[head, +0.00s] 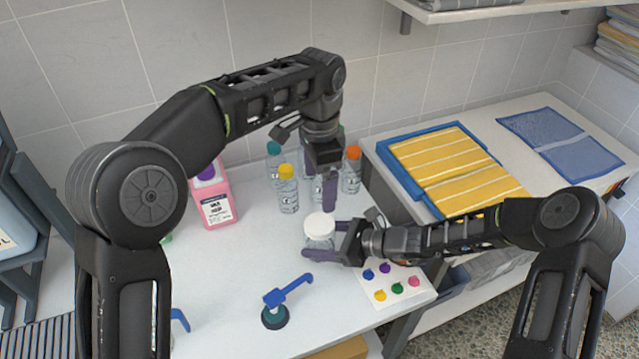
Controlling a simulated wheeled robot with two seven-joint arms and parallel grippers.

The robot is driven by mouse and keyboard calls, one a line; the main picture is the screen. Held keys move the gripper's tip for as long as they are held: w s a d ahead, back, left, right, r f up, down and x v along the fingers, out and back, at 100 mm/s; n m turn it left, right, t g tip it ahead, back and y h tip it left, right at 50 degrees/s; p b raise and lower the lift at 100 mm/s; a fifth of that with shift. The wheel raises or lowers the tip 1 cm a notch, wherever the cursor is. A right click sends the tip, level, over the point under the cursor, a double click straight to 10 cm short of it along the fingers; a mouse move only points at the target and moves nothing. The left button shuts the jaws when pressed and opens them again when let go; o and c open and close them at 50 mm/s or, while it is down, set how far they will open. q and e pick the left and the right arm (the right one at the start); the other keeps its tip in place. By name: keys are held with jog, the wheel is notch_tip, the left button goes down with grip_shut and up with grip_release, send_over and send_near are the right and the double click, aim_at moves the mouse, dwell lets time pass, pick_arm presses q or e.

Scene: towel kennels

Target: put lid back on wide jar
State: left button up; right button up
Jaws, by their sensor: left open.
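The wide jar (319,242) is clear and squat, on the white worktop in the middle of the head view. The white lid (320,225) sits on top of its mouth; whether it is fully seated cannot be told. My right gripper (322,246) comes from the right with its fingers around the jar's body, one finger showing in front, and appears shut on it. My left gripper (329,195) points down just above and slightly behind the lid, open and apart from it. Its far finger is mostly hidden.
Several capped bottles (288,190) stand behind the jar, close to my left gripper. A pink jug (216,203) stands to the left. A blue-handled tool (287,291) lies in front. A card with coloured knobs (398,285) and yellow towels (455,165) are to the right.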

aim_at(334, 241)
jog(key=o, duration=0.5)
jog(key=b+v, duration=0.1)
jog(key=v, duration=0.6)
jog(key=shift+d, duration=0.1)
jog(key=shift+s+d+r, duration=0.15)
jog(key=shift+d, duration=0.15)
